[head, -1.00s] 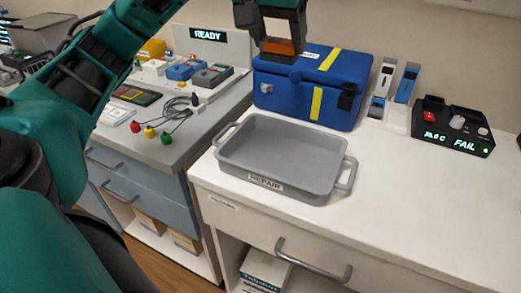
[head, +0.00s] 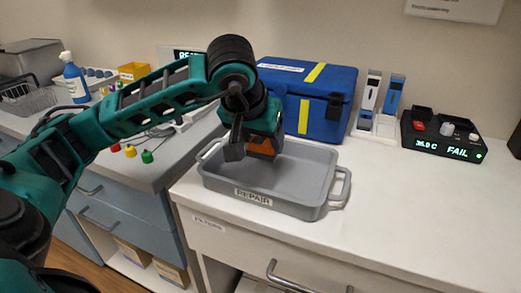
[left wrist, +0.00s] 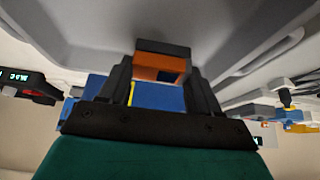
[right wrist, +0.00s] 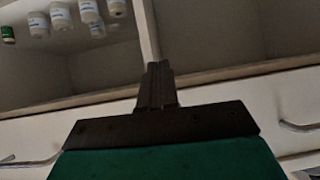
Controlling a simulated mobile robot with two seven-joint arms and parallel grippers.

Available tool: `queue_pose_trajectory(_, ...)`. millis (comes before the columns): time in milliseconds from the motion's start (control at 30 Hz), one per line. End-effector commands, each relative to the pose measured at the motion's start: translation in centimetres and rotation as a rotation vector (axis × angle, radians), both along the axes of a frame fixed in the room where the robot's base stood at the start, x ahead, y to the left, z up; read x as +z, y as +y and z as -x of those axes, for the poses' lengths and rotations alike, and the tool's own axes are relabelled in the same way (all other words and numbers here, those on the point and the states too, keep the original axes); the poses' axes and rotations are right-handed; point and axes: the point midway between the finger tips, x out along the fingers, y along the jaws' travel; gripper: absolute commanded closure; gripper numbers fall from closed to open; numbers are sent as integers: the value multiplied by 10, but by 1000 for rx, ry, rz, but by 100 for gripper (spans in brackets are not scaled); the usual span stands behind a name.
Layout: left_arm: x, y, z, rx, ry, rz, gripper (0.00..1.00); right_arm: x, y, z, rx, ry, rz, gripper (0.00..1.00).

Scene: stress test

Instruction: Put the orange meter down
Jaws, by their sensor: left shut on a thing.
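The orange meter (head: 262,146) is held in my left gripper (head: 248,148), low over the left part of the grey tray (head: 300,209) labelled REPAIR. In the left wrist view the meter (left wrist: 158,66), orange with a dark grey end, sits between the two fingers of my left gripper (left wrist: 161,88), with the grey tray (left wrist: 230,40) close beyond it. I cannot tell whether the meter touches the tray floor. My right gripper (right wrist: 158,85) shows only in the right wrist view, its fingers together and empty, in front of a shelf and drawer fronts.
A blue case (head: 322,105) stands right behind the tray. To its right are a rack with blue-and-white devices (head: 374,108) and a black FAIL unit (head: 443,136). The white counter (head: 410,205) right of the tray is clear.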

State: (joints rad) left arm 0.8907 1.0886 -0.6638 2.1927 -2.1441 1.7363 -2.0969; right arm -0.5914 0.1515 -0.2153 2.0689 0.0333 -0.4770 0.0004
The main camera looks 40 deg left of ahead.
Motion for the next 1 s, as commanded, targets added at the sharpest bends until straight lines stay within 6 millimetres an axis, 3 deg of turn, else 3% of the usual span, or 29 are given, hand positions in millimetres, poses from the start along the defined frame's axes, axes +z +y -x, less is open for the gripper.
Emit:
queue_pose_trajectory(33, -11, 0, 0, 0, 3, 1, 72, -4, 0, 0, 0, 0, 0, 100)
queue_pose_trajectory(133, -19, 0, 0, 0, 1, -1, 72, -6, 0, 0, 0, 0, 0, 100)
queue_pose_trajectory(533, -24, 0, 0, 0, -1, 0, 72, -10, 0, 0, -1, 1, -1, 100)
queue_pose_trajectory(567, -24, 0, 0, 0, -1, 0, 36, -10, 0, 0, -1, 1, -1, 100)
queue_pose_trajectory(800, -23, 0, 0, 0, 0, 0, 13, -9, 0, 1, 0, 2, 0, 100)
queue_pose_trajectory(1000, -23, 0, 0, 0, 0, 0, 12, -9, 0, 1, 0, 2, 0, 100)
